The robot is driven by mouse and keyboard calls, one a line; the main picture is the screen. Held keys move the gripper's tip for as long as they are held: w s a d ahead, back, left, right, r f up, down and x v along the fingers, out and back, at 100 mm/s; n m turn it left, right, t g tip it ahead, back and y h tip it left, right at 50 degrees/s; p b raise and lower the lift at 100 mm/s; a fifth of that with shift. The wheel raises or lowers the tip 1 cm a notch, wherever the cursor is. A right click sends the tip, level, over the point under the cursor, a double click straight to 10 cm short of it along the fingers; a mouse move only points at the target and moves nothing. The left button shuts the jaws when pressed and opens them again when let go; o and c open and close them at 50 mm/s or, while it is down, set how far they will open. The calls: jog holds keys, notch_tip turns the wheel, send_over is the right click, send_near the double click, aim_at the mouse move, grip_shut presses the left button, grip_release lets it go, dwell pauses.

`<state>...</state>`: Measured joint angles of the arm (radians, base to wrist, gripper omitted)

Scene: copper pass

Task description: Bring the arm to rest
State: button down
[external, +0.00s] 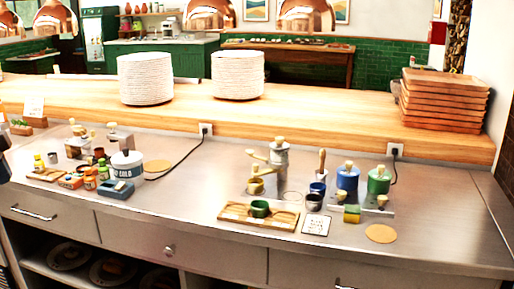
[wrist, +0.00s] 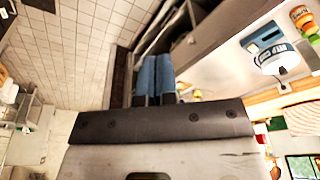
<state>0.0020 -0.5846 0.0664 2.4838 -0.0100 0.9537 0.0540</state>
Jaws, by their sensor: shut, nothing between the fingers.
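My gripper (wrist: 156,62) shows in the wrist view, its two blue fingers side by side and touching, with nothing between them. It is apart from the counter's things, and the wrist camera sees tiled floor and cabinet front beyond the fingers. My arm and gripper do not show in the external view, so their place over the counter cannot be told from there.
A steel counter (external: 205,205) holds a white tub (external: 127,165), a wooden board (external: 235,217), a blue canister (external: 347,178) and a green canister (external: 379,181). Plate stacks (external: 145,78) and trays (external: 440,99) stand on the wooden shelf (external: 320,105). The counter's right end is clear.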

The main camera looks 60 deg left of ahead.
jog(key=shift+s+d+f, duration=0.1)
jog(key=shift+s+f, duration=0.35)
jog(key=shift+s, duration=0.25)
jog(key=shift+s+f, duration=0.4)
jog(key=shift+s, duration=0.25)
jog(key=c, duration=1.8)
grip_release()
jog(key=shift+c, duration=0.2)
